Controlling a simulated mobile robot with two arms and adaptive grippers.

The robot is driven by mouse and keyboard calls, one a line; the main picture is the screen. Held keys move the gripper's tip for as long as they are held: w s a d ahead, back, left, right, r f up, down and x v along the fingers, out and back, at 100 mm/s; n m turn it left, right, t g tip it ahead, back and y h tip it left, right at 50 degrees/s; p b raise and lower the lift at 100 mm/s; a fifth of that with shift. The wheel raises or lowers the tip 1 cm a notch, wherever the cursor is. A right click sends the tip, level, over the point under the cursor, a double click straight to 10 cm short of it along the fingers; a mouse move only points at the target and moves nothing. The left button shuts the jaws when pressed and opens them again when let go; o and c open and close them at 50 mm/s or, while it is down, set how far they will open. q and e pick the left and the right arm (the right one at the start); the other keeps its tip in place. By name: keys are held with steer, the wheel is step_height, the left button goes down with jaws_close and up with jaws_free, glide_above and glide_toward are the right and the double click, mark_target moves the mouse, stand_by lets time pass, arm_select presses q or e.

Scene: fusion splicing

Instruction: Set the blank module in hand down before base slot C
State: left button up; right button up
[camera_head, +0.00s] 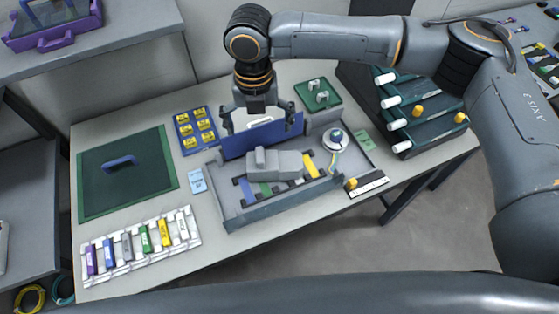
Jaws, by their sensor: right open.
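My right gripper (257,122) hangs fingers down behind the upright blue panel (262,138) at the back of the grey base tray (275,205). Its fingers are spread, and a pale strip shows between them; I cannot tell what it is. A grey stepped block (275,164) lies across the middle of the tray. I cannot tell which thing is the blank module, and no slot letter is readable. My left gripper is out of view.
A white rack of coloured modules (140,247) stands front left, with a green mat with a blue handle (125,172) behind it. A blue board with yellow tiles (195,130), a green plate (317,95) and a dark tiered rack (425,112) surround the tray.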

mark_target(262, 154)
step_height(262, 154, down, 7)
steer(key=shift+r+p, duration=0.15)
steer(key=shift+p, duration=0.3)
step_height(262, 154, down, 5)
steer(key=shift+s+r+p, duration=0.1)
steer(key=shift+p, duration=0.75)
steer(key=shift+f, duration=0.3)
steer(key=c, duration=1.4)
steer(key=shift+r, duration=0.1)
steer(key=shift+r+b, duration=0.3)
steer(key=shift+b, duration=0.05)
steer(key=s+a+r+b, duration=0.1)
steer(key=s+r, duration=0.3)
steer(key=s+a+r+b, duration=0.1)
steer(key=s+r, duration=0.3)
steer(key=s, duration=0.1)
steer(key=s+a+r+b, duration=0.1)
steer(key=s+r, duration=0.3)
steer(key=shift+s+a+r+b, duration=0.15)
steer(key=shift+a+b, duration=0.2)
steer(key=shift+a, duration=0.05)
